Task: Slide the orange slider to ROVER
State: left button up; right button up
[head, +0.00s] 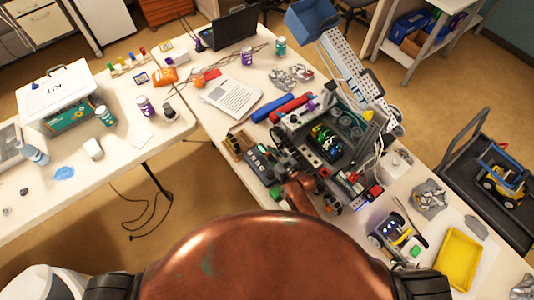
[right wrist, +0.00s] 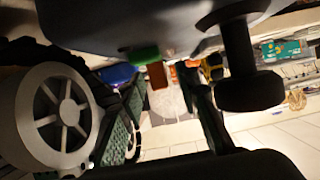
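My right arm reaches over the cluttered table, and my right gripper (head: 286,158) is low beside a grey control box (head: 258,161) with a green knob (head: 275,192). In the right wrist view the two dark fingers of my right gripper (right wrist: 163,88) stand apart, with a gap between them. A green block (right wrist: 145,54) and a small orange-brown block (right wrist: 157,75) show beyond that gap; I cannot tell if the latter is the orange slider. The ROVER label is not readable in either view. The slider is not clearly visible in the head view. My left gripper is out of view.
A wheeled rover with a perforated metal arm (head: 345,66) fills the table's middle, close around my gripper. A yellow tray (head: 460,259) lies at the right front. A paper sheet (head: 232,97) lies behind the control box. The left table (head: 150,160) has some bare room.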

grip_shut()
dwell(0.4)
jog(key=shift+s+d+r+p, duration=0.1)
jog(key=shift+s+d+p, duration=0.65)
jog(key=shift+s, duration=0.3)
jog(key=shift+f, duration=0.2)
jog(key=shift+o, duration=0.2)
grip_release()
jog(key=shift+s+d+r, duration=0.1)
jog(key=shift+o, duration=0.2)
